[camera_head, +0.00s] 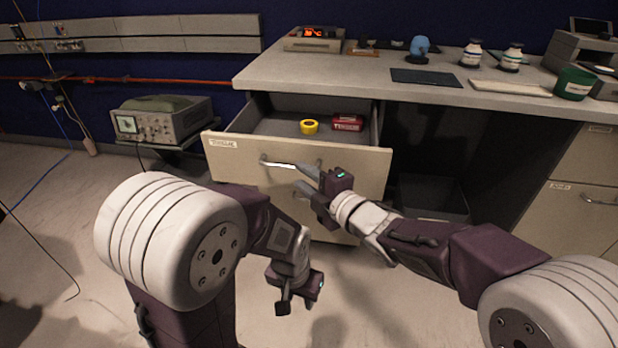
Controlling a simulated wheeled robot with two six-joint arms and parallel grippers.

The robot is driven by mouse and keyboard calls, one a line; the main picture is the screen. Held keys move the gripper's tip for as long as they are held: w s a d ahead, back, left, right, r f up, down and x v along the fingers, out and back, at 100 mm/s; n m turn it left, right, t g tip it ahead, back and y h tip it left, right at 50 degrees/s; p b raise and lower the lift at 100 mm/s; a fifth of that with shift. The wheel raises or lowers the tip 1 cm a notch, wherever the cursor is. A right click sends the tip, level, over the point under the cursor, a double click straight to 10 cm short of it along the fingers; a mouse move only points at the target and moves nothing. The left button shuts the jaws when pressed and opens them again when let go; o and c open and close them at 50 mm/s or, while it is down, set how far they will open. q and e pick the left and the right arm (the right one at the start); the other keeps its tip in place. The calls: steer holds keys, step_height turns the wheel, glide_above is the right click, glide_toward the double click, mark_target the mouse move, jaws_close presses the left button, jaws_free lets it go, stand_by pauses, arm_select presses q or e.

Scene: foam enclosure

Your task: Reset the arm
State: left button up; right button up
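My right gripper (311,182) is at the front of an open drawer (226,158), by the right part of its metal handle (284,165). Its fingers reach toward the handle, but I cannot tell whether they touch or grip it. My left gripper (283,300) hangs low over the floor in front of the drawer, pointing down. Its fingers are small and dark, and their opening is unclear.
The desk (350,76) above holds a blue object (419,46), white bottles (471,54), a dark mat (427,77) and a green cup (573,84). An oscilloscope (165,120) stands at left. Closed drawers (584,200) are at right. The left floor is mostly clear, with cables.

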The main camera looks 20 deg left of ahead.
steer(key=shift+v, duration=1.15)
